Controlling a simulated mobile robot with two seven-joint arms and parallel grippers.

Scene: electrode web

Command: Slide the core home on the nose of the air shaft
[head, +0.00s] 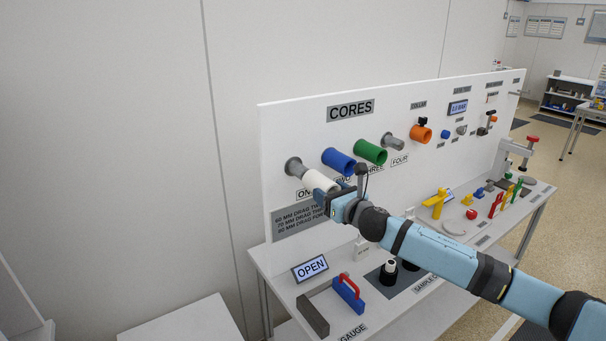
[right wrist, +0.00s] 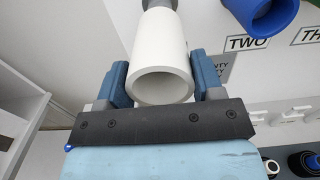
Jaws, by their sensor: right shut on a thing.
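A white hollow core (head: 318,181) is in my right gripper (head: 327,193) at the left end of the board. In the right wrist view the blue fingers of the right gripper (right wrist: 161,80) stand on both sides of the white core (right wrist: 160,60), and its open end faces the camera. A grey round peg (head: 293,166) on the board is in line with the core's far end. In the right wrist view the grey peg (right wrist: 160,4) meets that end, and how far it enters is hidden. I cannot tell whether this peg is the air shaft. My left gripper is not in view.
A blue core (head: 338,160) and a green core (head: 371,151) are on the board to the right. A bare grey peg (head: 393,142) is beyond them. Below, the bench holds an OPEN sign (head: 310,268), a red-handled blue gauge (head: 348,291) and several small tools.

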